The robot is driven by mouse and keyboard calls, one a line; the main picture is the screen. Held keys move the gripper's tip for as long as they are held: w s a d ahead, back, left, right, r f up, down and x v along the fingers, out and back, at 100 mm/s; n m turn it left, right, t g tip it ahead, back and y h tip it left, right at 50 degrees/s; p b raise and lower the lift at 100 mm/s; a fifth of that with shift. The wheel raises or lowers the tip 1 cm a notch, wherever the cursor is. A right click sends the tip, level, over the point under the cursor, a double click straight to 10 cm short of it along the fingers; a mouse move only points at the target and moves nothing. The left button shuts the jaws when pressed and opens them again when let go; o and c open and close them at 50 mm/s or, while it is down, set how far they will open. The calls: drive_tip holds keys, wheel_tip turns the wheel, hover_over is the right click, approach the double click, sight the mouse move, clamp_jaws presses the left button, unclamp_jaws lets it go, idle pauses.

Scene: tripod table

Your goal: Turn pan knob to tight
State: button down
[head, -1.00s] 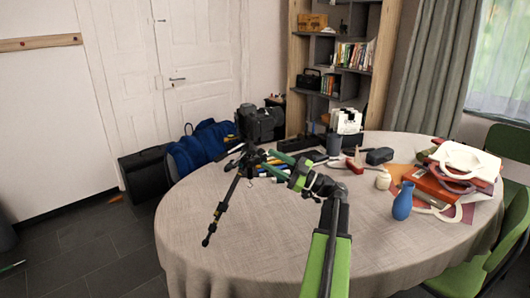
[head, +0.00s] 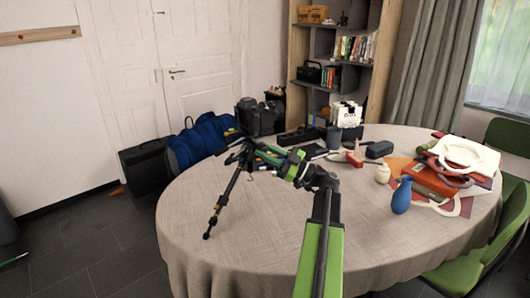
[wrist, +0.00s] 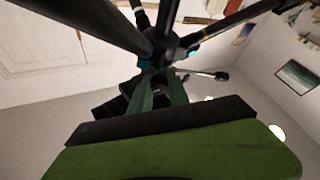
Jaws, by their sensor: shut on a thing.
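A black tripod (head: 221,203) stands on the round table (head: 240,245), with a dark camera (head: 258,117) on top. In the wrist view, its dark legs (wrist: 95,25) spread from a hub in the upper middle. My gripper (head: 256,154) reaches in from the right, just below the camera. In the wrist view, the two teal fingers of my gripper (wrist: 158,86) close on a small dark part by the tripod head, which I take for the pan knob. The fingers hide most of it, and its turn angle cannot be read. A thin handle (wrist: 205,74) sticks out to the right.
A dark cup (head: 334,139) is behind my arm. The table's front is clear.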

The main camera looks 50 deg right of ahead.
drive_tip(key=m+h, duration=0.1)
drive_tip(key=m+t, duration=0.1)
drive_tip(key=m, duration=0.1)
drive_tip(key=shift+s+a+f+h+b, duration=0.1)
drive_tip(key=shift+a+h+b, duration=0.1)
drive_tip(key=shift+h+b, duration=0.2)
drive_tip(key=shift+d+m+h, duration=0.15)
drive_tip(key=shift+m+h, duration=0.55)
drive_tip(key=shift+m, duration=1.1)
drive_tip(key=c, duration=1.3)
unclamp_jaws()
drive_tip(key=shift+o, duration=0.2)
drive_tip(key=b+v, duration=0.4)
drive_tip(key=v, duration=0.7)
drive_tip(key=shift+s+f+b, duration=0.3)
